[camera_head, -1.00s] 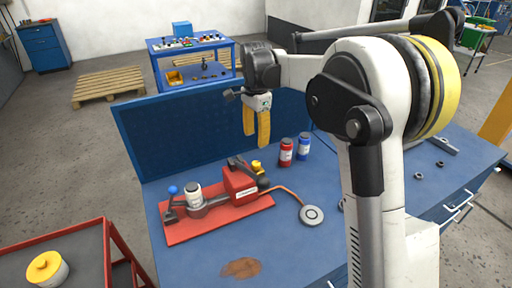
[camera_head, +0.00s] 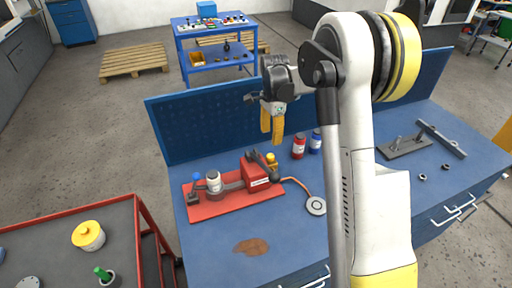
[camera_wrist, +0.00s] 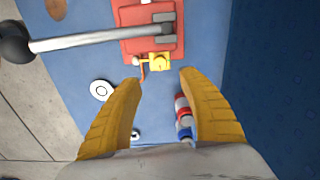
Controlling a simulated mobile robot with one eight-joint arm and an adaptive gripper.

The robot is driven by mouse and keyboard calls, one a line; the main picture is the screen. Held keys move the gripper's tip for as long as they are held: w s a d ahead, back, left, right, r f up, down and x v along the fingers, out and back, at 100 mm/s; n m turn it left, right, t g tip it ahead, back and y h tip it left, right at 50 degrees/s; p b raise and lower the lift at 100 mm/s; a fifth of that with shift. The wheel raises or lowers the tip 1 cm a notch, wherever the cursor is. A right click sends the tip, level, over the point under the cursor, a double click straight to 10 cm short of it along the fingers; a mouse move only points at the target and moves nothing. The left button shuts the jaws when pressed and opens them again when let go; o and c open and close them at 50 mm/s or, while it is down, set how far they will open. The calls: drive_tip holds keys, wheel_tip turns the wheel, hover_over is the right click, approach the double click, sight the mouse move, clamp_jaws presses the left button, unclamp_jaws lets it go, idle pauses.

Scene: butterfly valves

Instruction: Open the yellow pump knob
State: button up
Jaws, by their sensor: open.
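The yellow knob (camera_head: 271,159) sits at the right end of the red pump block (camera_head: 256,172). In the wrist view the yellow knob (camera_wrist: 160,61) is just beyond my fingertips, roughly centred between them. The pump stands on a red base plate (camera_head: 225,208) on the blue workbench (camera_head: 300,233). My gripper (camera_head: 272,138) points down above and behind the knob in the head view, with yellow fingers apart. In the wrist view my gripper (camera_wrist: 160,77) is open with nothing between its fingertips. I see no contact with the knob.
A red bottle (camera_head: 298,148) and a blue bottle (camera_head: 315,142) stand right of the knob, close to my fingers. A hose runs to a grey disc (camera_head: 316,205). A blue back panel (camera_head: 225,120) rises behind. A metal lever (camera_wrist: 100,38) crosses the wrist view.

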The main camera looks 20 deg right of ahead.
sight(270, 155)
wheel_tip(270, 155, down, 11)
drive_tip(key=shift+d+r+b, duration=0.1)
drive_tip(key=shift+d+b, duration=0.05)
drive_tip(key=shift+b, duration=0.6)
drive_tip(key=shift+c, duration=0.5)
clamp_jaws()
